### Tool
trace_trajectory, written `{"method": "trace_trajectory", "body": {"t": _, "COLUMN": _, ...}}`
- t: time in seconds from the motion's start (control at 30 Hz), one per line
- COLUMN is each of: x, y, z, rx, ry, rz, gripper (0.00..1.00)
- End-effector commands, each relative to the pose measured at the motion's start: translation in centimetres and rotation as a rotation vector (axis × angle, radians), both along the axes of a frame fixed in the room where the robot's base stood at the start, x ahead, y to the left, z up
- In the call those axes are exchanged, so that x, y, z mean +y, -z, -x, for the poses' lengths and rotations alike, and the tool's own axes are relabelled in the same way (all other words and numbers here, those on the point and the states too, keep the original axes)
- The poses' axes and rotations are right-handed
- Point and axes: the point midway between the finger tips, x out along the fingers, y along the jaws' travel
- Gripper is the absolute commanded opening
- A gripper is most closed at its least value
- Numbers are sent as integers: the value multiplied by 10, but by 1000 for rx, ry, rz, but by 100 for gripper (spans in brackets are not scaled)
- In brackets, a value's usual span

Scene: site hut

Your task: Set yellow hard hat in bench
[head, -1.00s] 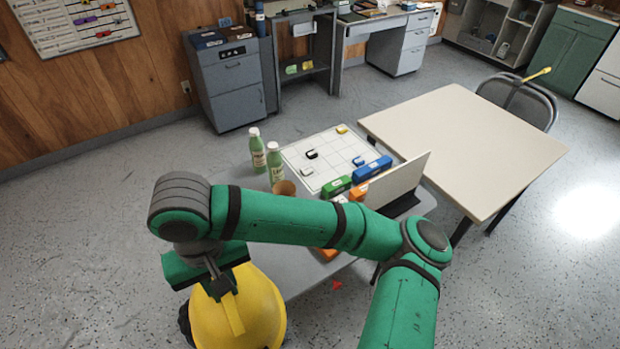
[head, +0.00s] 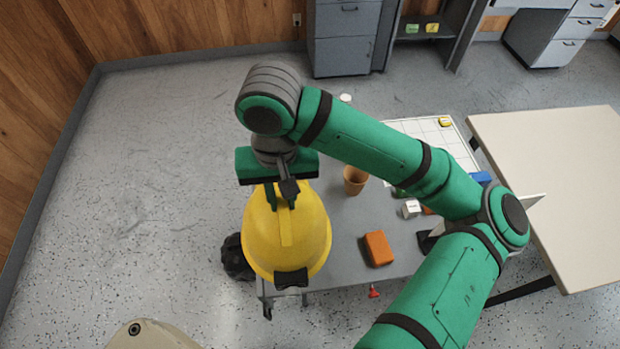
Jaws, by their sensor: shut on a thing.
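The yellow hard hat (head: 312,235) hangs from my gripper (head: 284,198), which is shut on its top edge. The hat is tilted, with a dark piece at its lower edge, and overlaps the left end of the grey bench-like table (head: 345,255) in the head view. I cannot tell whether it touches that surface. The hat and my gripper hide part of the table's left end.
An orange block (head: 378,248), a tan cup (head: 355,180) and a small white cube (head: 411,208) stand on the grey table. A whiteboard-like panel (head: 462,145) lies behind, partly under my arm. A beige table (head: 560,190) is at the right. Open floor lies left.

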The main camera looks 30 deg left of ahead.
Motion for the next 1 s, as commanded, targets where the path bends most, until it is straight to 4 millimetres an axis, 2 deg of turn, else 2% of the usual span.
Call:
{"method": "trace_trajectory", "body": {"t": 0.37, "x": 18, "y": 33, "z": -70, "rx": 4, "ry": 3, "rz": 0, "gripper": 0}}
{"method": "trace_trajectory", "body": {"t": 0.5, "x": 23, "y": 57, "z": -88, "rx": 3, "ry": 1, "rz": 2, "gripper": 0}}
{"method": "trace_trajectory", "body": {"t": 0.7, "x": 28, "y": 78, "z": -105, "rx": 1, "ry": 0, "rz": 1, "gripper": 0}}
{"method": "trace_trajectory", "body": {"t": 0.87, "x": 29, "y": 85, "z": -111, "rx": 1, "ry": -2, "rz": 1, "gripper": 0}}
{"method": "trace_trajectory", "body": {"t": 1.0, "x": 30, "y": 100, "z": -117, "rx": 1, "ry": -1, "rz": 2, "gripper": 0}}
